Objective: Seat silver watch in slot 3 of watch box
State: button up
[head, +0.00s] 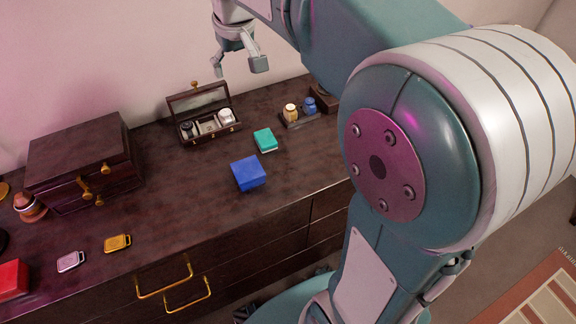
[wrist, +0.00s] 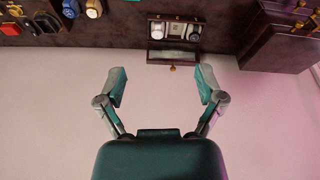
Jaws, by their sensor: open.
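The watch box (head: 210,138) stands open on the dresser against the wall, its lid raised. A pale silver-white watch (head: 227,116) sits in its rightmost compartment in the head view. It also shows in the wrist view (wrist: 157,30), at the box's left end there. A dark watch (head: 187,128) sits in the opposite end compartment, and a pale cushion (head: 207,126) shows bare between them. My gripper (head: 240,66) is open and empty, raised above and behind the box near the wall. Its spread fingers (wrist: 162,80) show in the wrist view with nothing between them.
A small stand (head: 300,123) holds a gold watch (head: 291,111) and a blue watch (head: 309,105). A teal box (head: 265,140) and blue box (head: 248,173) lie in front. A large wooden chest (head: 80,150) stands left. Two tags and a red box (head: 12,279) lie near the front edge.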

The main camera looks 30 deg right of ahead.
jog(key=s+f+t, duration=0.1)
jog(key=s+f, duration=0.2)
jog(key=s, duration=0.8)
jog(key=s+f+m+t, duration=0.1)
jog(key=s+f, duration=0.3)
jog(key=s, duration=0.7)
jog(key=shift+s+f, duration=0.15)
jog(key=shift+r, duration=0.3)
